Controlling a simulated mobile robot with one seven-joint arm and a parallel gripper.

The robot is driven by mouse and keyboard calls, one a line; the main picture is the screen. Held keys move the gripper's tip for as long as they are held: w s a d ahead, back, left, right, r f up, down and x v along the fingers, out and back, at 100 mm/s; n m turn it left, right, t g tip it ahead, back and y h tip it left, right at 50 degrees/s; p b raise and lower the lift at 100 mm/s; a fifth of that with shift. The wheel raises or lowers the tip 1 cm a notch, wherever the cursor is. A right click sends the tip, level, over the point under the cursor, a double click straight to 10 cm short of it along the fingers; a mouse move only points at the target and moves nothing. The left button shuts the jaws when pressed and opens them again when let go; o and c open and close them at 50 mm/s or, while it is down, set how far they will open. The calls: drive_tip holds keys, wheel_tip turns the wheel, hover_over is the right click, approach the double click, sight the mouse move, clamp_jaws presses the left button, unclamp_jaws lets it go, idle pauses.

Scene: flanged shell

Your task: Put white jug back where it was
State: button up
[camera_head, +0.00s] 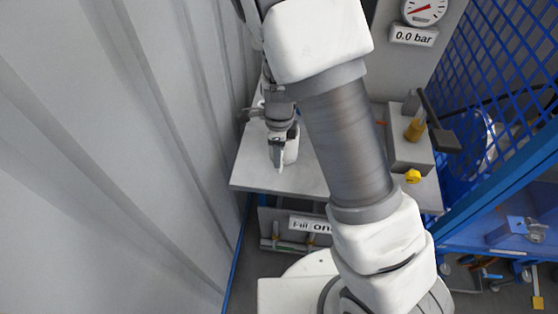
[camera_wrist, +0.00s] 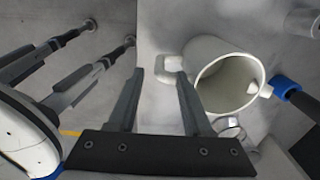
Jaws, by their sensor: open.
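The white jug (camera_wrist: 228,75) shows in the wrist view right of centre, with its open mouth toward the camera. Its handle (camera_wrist: 166,70) points left, toward my fingers. My gripper (camera_wrist: 160,75) is open, and its two fingertips lie apart at either side of the handle. I cannot tell whether the fingers touch it. In the head view the jug (camera_head: 291,148) is partly hidden behind my gripper (camera_head: 279,140), above the left part of the grey worktop (camera_head: 255,172). The jug's base is hidden.
A blue mesh fence (camera_head: 500,50) stands beyond. A grey corrugated wall (camera_head: 150,150) runs close on the left. A blue-collared rod (camera_wrist: 285,88) is right of the jug.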

wheel_tip(320, 180, up, 6)
drive_tip(key=shift+r, duration=0.15)
drive_tip(key=s+d+r+n+t+y, duration=0.1)
drive_tip(key=s+d+r+n, duration=0.15)
drive_tip(key=r, duration=0.25)
drive_tip(key=s+d+r+n, duration=0.1)
drive_tip(key=r+n, duration=0.3)
drive_tip(key=r, duration=0.1)
drive_tip(key=s+d+r+n+t+y, duration=0.1)
drive_tip(key=s+r+n, duration=0.15)
drive_tip(key=r, duration=0.25)
drive_tip(key=s+d+r+n+t+h, duration=0.2)
drive_tip(key=s+d+r+n+t, duration=0.1)
drive_tip(key=s+d+r+n, duration=0.4)
drive_tip(key=s+r+n, duration=0.2)
drive_tip(key=s+n, duration=0.2)
drive_tip(key=shift+d+t, duration=0.15)
drive_tip(key=shift+t, duration=0.15)
drive_tip(key=shift+d, duration=0.15)
